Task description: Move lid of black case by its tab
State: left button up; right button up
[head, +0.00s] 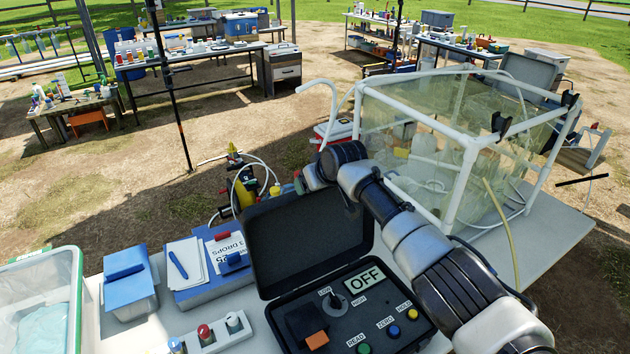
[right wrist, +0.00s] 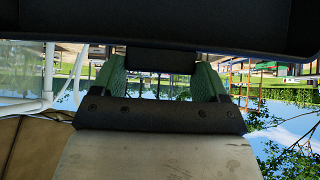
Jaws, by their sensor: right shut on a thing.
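The black case (head: 282,326) stands on the table at the front. Its lid (head: 305,240) is raised and stands up at the back, dark inside facing me. My right arm reaches over the case's right side to the lid's top edge. In the right wrist view my right gripper (right wrist: 160,64) has green fingers on both sides of the lid's small black tab (right wrist: 161,58), shut on it. The dark lid (right wrist: 160,25) fills the top of that view. In the head view the fingertips and tab are hidden. My left gripper is not in view.
A clear-walled frame of white pipes (head: 468,160) stands right of my arm. A blue box with cards (head: 205,280), a blue-lidded tub (head: 130,290) and a white holder with knobs (head: 215,335) stand left of the case. A yellow bottle (head: 244,190) is behind the lid.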

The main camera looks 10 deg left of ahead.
jog(key=o, duration=1.3)
jog(key=shift+s, duration=0.15)
jog(key=shift+d, duration=0.1)
jog(key=shift+r, duration=0.1)
jog(key=b+v, duration=0.2)
jog(key=v, duration=0.8)
jog(key=shift+s+d+r, duration=0.1)
jog(key=shift+s+r, duration=0.1)
jog(key=shift+r, duration=0.1)
